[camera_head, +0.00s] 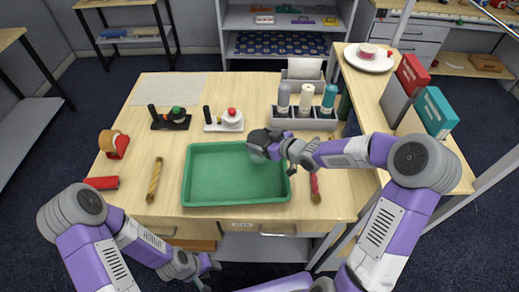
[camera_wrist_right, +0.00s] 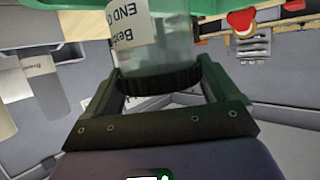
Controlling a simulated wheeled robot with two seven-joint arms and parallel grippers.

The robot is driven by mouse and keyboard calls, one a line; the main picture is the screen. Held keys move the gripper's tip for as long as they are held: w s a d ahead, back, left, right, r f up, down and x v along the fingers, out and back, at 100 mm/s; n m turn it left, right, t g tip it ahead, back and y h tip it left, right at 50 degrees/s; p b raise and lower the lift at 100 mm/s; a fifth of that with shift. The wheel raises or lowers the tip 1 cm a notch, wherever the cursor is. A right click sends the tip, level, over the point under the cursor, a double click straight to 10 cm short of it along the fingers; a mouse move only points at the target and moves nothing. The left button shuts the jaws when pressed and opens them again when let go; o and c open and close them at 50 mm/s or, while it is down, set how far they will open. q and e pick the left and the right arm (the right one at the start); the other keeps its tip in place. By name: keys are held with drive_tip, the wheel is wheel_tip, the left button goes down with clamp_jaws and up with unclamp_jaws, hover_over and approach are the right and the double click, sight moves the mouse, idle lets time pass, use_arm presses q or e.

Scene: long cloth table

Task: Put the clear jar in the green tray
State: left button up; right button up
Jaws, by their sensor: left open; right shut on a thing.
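The green tray (camera_head: 218,178) lies on the wooden table near its front edge, and its visible floor is empty. My right gripper (camera_head: 264,147) is over the tray's back right part, shut on the clear jar (camera_head: 257,153). In the right wrist view the jar (camera_wrist_right: 170,50) sits between the two fingers and shows a dark lid and a white label with black print. Whether the jar touches the tray floor I cannot tell. My left gripper (camera_head: 207,267) is open and empty, low in front of the table.
A grey caddy (camera_head: 300,121) with bottles stands behind the tray's right side. A white holder with a red knob (camera_head: 231,117) and a black holder (camera_head: 171,120) stand behind it. A patterned rod (camera_head: 154,180) lies left, a red-ended rod (camera_head: 315,187) right.

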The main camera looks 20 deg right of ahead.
drive_tip(key=shift+f+b, duration=0.5)
drive_tip(key=shift+f, duration=1.25)
drive_tip(key=shift+f, duration=0.1)
drive_tip(key=o, duration=1.1)
drive_tip(key=shift+f, duration=0.1)
drive_tip(key=shift+d+r, duration=0.1)
drive_tip(key=shift+r, duration=0.25)
drive_tip(key=p+v, duration=0.3)
drive_tip(key=v, duration=0.8)
drive_tip(key=shift+s+p, duration=0.35)
drive_tip(key=shift+s, duration=0.05)
drive_tip(key=shift+d, duration=0.1)
